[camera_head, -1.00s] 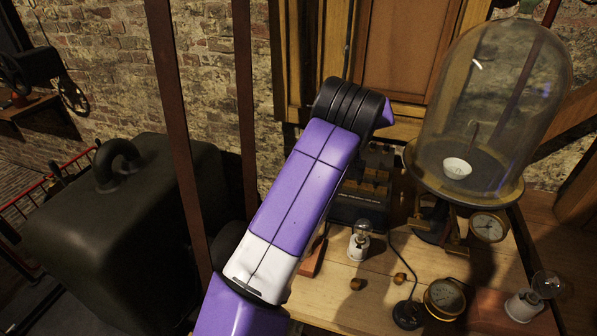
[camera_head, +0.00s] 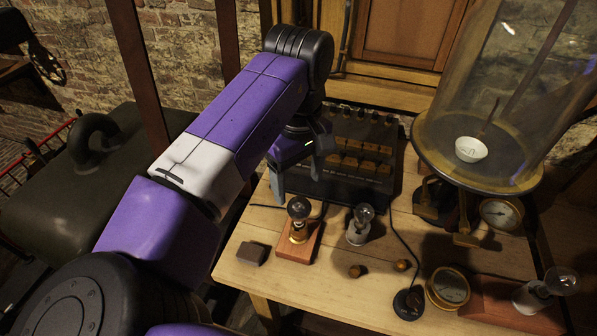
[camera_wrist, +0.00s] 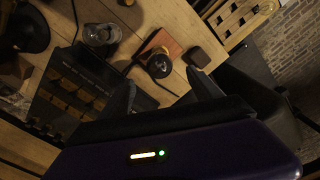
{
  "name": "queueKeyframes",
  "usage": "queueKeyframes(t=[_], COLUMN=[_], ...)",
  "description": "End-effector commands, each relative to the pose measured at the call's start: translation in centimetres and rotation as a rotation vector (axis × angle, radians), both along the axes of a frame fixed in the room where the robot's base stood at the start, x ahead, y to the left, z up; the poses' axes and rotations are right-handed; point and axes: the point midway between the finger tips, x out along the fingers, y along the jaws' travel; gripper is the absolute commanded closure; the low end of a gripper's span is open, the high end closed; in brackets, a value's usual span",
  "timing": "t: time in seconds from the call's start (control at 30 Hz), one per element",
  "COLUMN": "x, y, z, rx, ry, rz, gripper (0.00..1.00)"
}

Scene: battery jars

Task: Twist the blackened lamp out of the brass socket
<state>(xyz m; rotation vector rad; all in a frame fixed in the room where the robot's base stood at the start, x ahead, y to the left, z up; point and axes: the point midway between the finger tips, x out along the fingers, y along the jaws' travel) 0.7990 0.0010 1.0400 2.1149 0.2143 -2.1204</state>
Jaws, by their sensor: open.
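The blackened lamp (camera_head: 299,208) stands upright in the brass socket (camera_head: 298,233) on a red-brown wooden base (camera_head: 312,246), left of centre on the bench. In the wrist view the dark lamp (camera_wrist: 159,64) shows from above, just beyond the fingertips and roughly between them. My gripper (camera_head: 297,188) is open and empty, pointing down behind and above the lamp in the head view. Its two fingers are spread apart in the wrist view (camera_wrist: 165,88). I see no contact with the lamp. The socket is mostly hidden under the bulb in the wrist view.
A clear lamp in a white holder (camera_head: 360,229) stands close right of the base. A dark block (camera_head: 252,253) lies left. A black switch box (camera_head: 350,185) stands behind. Knobs, a brass gauge (camera_head: 447,288) and a glass bell jar (camera_head: 490,90) are to the right.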

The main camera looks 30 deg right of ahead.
Motion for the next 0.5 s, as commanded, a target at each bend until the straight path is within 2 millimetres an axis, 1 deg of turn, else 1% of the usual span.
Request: queueKeyframes(t=[0.1, 0.3, 0.5], x=[0.0, 0.0, 0.0], y=[0.0, 0.0, 0.0], z=[-1.7, -4.6, -6.2], rx=[0.000, -0.001, -0.002], ry=[0.001, 0.000, -0.002], rz=[0.000, -0.002, -0.002], gripper=[0.26, 0.26, 0.26])
